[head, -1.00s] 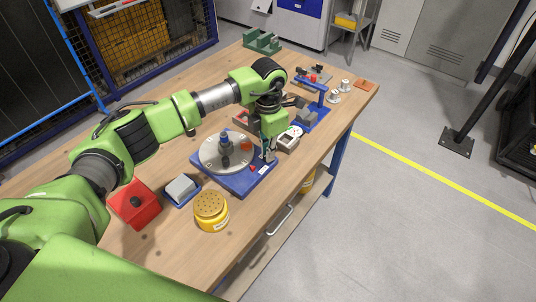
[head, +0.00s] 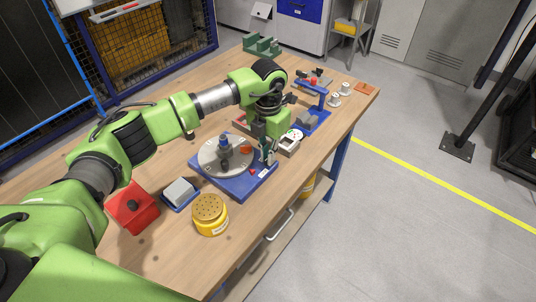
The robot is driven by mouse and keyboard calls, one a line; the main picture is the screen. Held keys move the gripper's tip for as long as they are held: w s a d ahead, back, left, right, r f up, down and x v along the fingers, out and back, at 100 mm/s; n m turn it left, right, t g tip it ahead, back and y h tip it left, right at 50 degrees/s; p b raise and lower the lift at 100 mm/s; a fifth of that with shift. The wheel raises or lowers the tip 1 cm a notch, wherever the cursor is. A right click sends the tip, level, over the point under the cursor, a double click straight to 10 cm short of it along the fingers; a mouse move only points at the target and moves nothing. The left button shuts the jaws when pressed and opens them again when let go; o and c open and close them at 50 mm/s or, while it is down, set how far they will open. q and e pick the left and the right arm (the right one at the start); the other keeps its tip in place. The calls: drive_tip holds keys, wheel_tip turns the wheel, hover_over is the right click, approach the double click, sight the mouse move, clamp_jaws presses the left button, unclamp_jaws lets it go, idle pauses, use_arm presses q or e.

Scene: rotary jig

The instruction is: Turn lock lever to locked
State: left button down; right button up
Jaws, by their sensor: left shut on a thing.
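The rotary jig has a grey round plate (head: 212,157) on a blue base (head: 236,188), with a dark, blue-topped post (head: 224,148) at the plate's middle. My left gripper (head: 267,156) points down at the right edge of the plate and is shut on the lock lever there. The fingers hide most of the lever, so its exact angle is unclear. An orange-red knob (head: 246,149) shows just left of the fingers. A small red part (head: 253,171) sits on the base in front of them. My right gripper is not in view.
A yellow round container (head: 210,213), a grey block in a blue tray (head: 180,192) and a red box (head: 132,207) stand in front and left of the jig. A white-topped device (head: 291,141) and a blue fixture (head: 317,107) stand close behind my gripper.

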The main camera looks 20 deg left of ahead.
use_arm(q)
drive_tip(key=shift+r, duration=0.1)
drive_tip(key=c, duration=2.2)
unclamp_jaws()
wheel_tip(320, 180, up, 12)
